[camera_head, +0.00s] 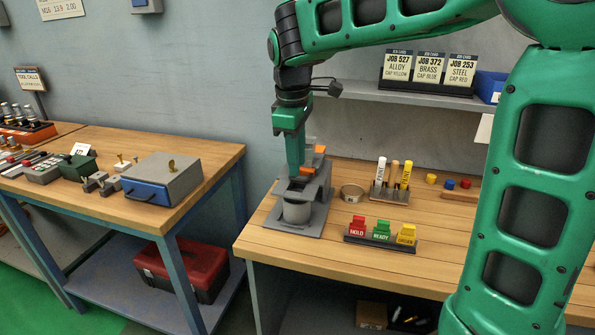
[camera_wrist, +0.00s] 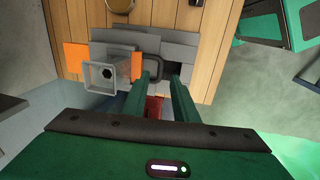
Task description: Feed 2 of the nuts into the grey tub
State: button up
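The grey tub (camera_head: 297,212) stands upright at the front foot of a grey dispenser (camera_head: 318,190) with orange parts, on the right bench. My gripper (camera_head: 296,176) points down just above and behind the tub, close to the dispenser. In the wrist view my gripper (camera_wrist: 164,76) shows two green fingers with a gap between them. A dark rounded loop (camera_wrist: 180,54) lies at the fingertips; I cannot tell whether they touch it. The dispenser's square grey tube (camera_wrist: 108,74) is left of the fingers, dark inside. No nut can be made out, and the tub's inside is hidden.
A tape-like ring (camera_head: 352,193) lies right of the dispenser. A marker rack (camera_head: 390,196) and a rack of red, green and yellow blocks (camera_head: 380,243) stand further right. A grey-blue box (camera_head: 162,180) sits on the left bench, across a gap.

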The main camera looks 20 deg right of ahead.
aim_at(297, 181)
jog(key=shift+w+d+f, duration=0.1)
jog(key=shift+w+f, duration=0.05)
jog(key=shift+f, duration=0.75)
jog(key=shift+w+d+f, duration=0.1)
jog(key=shift+f, duration=0.75)
grip_shut()
